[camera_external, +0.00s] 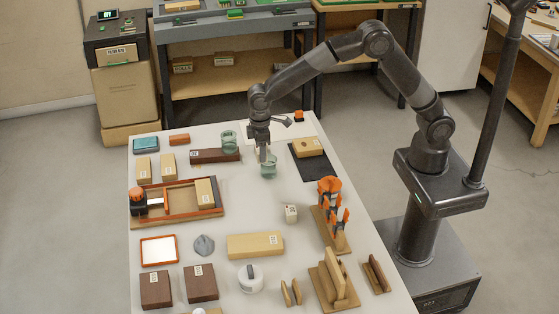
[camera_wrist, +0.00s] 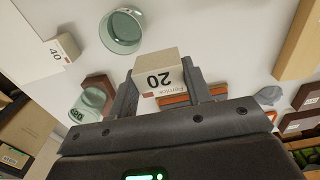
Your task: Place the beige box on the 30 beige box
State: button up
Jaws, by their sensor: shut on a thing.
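My gripper (camera_wrist: 165,95) is shut on a small beige box (camera_wrist: 158,72) with an upside-down "20" label. In the external view my gripper (camera_external: 262,152) is at the table's far middle, by a green glass (camera_external: 268,170); the held box is hard to make out there. A pale box (camera_wrist: 61,48) marked "40" is at upper left in the wrist view. In the external view, beige labelled boxes stand at left, one (camera_external: 143,168) beside another (camera_external: 168,166), and a third (camera_external: 206,193) is in the wooden tray (camera_external: 180,215). Their numbers are too small to read, so I cannot tell which is 30.
A second green glass (camera_external: 229,139) stands by a dark brown block (camera_external: 205,156). A black mat (camera_external: 318,170) bears a beige block (camera_external: 308,147). A long beige block (camera_external: 255,245), white lidded pot (camera_external: 250,279) and orange-and-dark rack (camera_external: 330,210) stand nearer.

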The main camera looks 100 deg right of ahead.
jog(key=s+a+r, duration=0.4)
jog(key=s+a, duration=0.4)
jog(key=s, duration=0.1)
send_over(291, 210)
notch_tip(291, 210, down, 7)
jog(key=shift+r, duration=0.1)
jog(key=shift+f, duration=2.05)
jog(key=o, duration=1)
jog(key=shift+f, duration=0.15)
